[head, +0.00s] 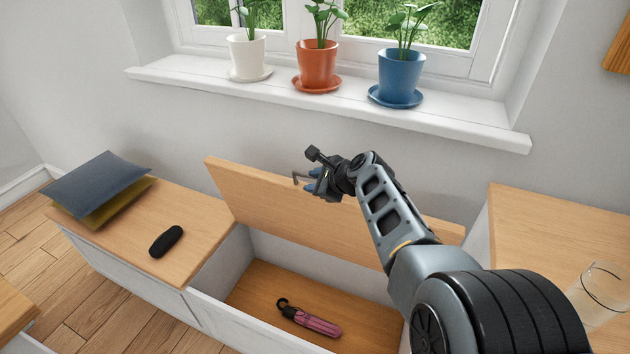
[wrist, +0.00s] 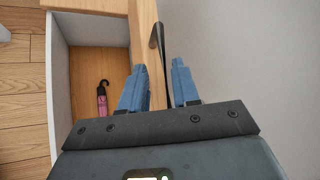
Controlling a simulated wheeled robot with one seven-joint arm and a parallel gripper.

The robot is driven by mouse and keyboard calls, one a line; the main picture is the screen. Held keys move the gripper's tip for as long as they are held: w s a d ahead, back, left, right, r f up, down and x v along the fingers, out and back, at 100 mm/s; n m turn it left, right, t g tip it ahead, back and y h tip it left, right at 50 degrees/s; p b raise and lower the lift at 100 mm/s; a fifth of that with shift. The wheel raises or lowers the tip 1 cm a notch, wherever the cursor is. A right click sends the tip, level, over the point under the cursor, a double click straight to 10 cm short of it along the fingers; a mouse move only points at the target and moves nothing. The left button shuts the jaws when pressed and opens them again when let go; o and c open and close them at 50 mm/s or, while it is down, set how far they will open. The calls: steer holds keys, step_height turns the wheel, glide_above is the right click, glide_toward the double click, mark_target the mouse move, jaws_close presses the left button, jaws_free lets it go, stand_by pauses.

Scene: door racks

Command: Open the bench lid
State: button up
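The bench lid (head: 262,207) is a light wooden panel, raised steeply and leaning towards the wall, so the compartment below is exposed. A dark bent metal handle (head: 297,178) shows at its upper edge; the handle also shows in the wrist view (wrist: 157,38). My gripper (head: 314,182) is at the lid's upper edge, just right of the visible handle end. In the wrist view, its blue fingers (wrist: 160,85) are apart, with the lid's edge (wrist: 143,40) running down behind the left one. The handle's lower end reaches between the fingers; I cannot tell whether they touch it.
A pink folded umbrella (head: 310,319) lies in the compartment (head: 255,285). Cushions (head: 100,188) and a black case (head: 165,241) lie on the left bench top. Three potted plants (head: 318,62) stand on the sill (head: 450,125) above. A glass (head: 600,290) stands at right.

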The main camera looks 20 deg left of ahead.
steer(key=shift+o, duration=0.6)
steer(key=shift+r, duration=0.1)
steer(key=shift+s+d+r+p, duration=0.25)
steer(key=shift+d+r+p, duration=0.15)
steer(key=shift+p, duration=0.5)
steer(key=p+v, duration=0.4)
steer(key=v, duration=0.2)
steer(key=shift+d, duration=0.2)
steer(key=shift+s+r, duration=0.1)
steer(key=shift+s, duration=0.05)
